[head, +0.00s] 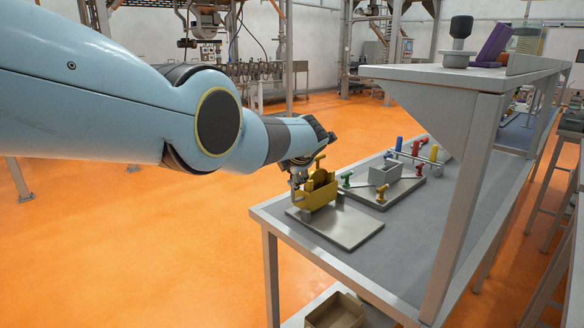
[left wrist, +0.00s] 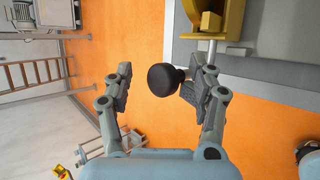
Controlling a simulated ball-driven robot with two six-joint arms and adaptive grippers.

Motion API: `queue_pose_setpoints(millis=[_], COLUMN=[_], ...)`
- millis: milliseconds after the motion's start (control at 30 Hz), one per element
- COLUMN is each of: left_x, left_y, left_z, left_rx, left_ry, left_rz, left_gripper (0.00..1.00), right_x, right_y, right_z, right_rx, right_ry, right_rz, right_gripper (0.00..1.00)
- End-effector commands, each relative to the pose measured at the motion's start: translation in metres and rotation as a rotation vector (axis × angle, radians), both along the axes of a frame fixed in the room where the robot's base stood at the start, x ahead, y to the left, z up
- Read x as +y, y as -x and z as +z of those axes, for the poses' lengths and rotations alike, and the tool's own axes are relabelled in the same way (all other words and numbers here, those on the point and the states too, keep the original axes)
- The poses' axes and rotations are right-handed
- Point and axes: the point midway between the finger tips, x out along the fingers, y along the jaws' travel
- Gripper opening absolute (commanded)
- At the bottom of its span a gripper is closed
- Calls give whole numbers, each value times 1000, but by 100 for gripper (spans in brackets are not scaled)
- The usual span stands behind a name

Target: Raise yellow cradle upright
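The yellow cradle (head: 316,197) sits on a flat grey plate (head: 348,228) at the near left corner of the bench. It looks tilted, but the arm hides part of it. My left gripper (head: 297,180) is at the cradle's left side. In the left wrist view its fingers are spread around a black round knob (left wrist: 163,80), which lies nearer the right-hand finger. A silver rod (left wrist: 212,48) runs from the yellow cradle (left wrist: 215,22) behind that finger. Whether the fingers touch the knob is unclear. My right gripper is not in view.
Behind the cradle, a second grey plate (head: 410,190) carries a grey block (head: 384,172) and red, green and yellow knobs. Blue and yellow pegs stand farther back. A raised shelf (head: 440,76) overhangs the bench's right side. Open orange floor lies left of the bench.

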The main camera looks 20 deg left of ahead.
Motion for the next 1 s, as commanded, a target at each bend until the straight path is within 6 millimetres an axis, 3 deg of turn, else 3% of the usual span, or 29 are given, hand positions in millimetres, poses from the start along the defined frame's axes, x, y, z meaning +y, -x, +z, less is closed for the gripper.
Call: queue_pose_setpoints(millis=[233,700,1000], left_x=[-6,-28,-33], left_y=[3,38,46], left_z=[12,41,49], left_rx=[-14,-3,-1], left_ry=[-3,1,0], left_rz=[1,-1,-1], left_gripper=[52,52,52], right_x=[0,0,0], right_y=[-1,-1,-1], right_z=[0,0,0], right_rx=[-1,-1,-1], right_ry=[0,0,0], right_rz=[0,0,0], right_gripper=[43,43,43])
